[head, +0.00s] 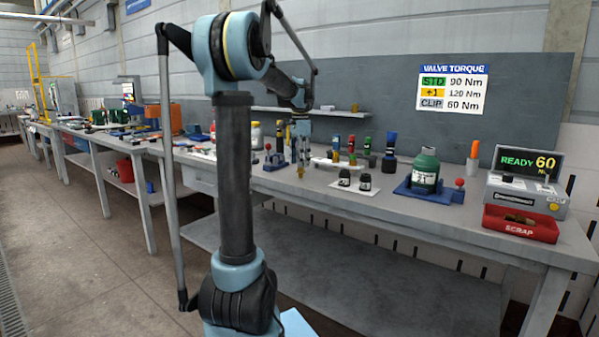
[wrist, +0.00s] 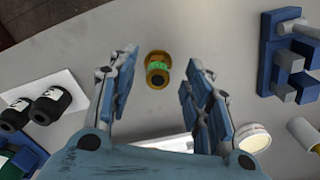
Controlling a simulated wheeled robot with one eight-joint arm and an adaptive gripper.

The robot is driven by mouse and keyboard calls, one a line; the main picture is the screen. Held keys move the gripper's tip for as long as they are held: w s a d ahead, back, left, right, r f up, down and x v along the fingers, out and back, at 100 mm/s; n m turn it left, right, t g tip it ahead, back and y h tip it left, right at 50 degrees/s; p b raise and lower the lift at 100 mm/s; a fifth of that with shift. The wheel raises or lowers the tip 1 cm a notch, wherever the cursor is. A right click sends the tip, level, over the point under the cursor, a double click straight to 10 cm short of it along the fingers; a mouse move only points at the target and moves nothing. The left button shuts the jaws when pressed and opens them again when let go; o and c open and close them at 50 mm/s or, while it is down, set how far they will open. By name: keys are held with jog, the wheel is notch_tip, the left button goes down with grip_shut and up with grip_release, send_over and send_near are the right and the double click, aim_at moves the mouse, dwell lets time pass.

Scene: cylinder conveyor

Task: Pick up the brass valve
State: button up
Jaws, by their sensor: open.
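The brass valve (wrist: 157,72) is a small brass-coloured round piece with a green band. In the wrist view it shows on the grey bench between the fingers of my gripper (wrist: 161,64), near their tips. The fingers are spread, with visible gaps on both sides of the valve. In the head view the valve (head: 300,172) shows small, just below my gripper (head: 300,153), which points down over the bench. The exact height between the fingertips and the valve is hard to tell.
Two black bottles (wrist: 47,104) stand on a white sheet to the left in the wrist view. A blue fixture (wrist: 285,55) and a round white-topped container (wrist: 252,137) are on the right.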

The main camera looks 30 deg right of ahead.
jog(key=shift+f, duration=1.3)
jog(key=shift+c, duration=0.5)
grip_shut()
jog(key=shift+r, duration=0.2)
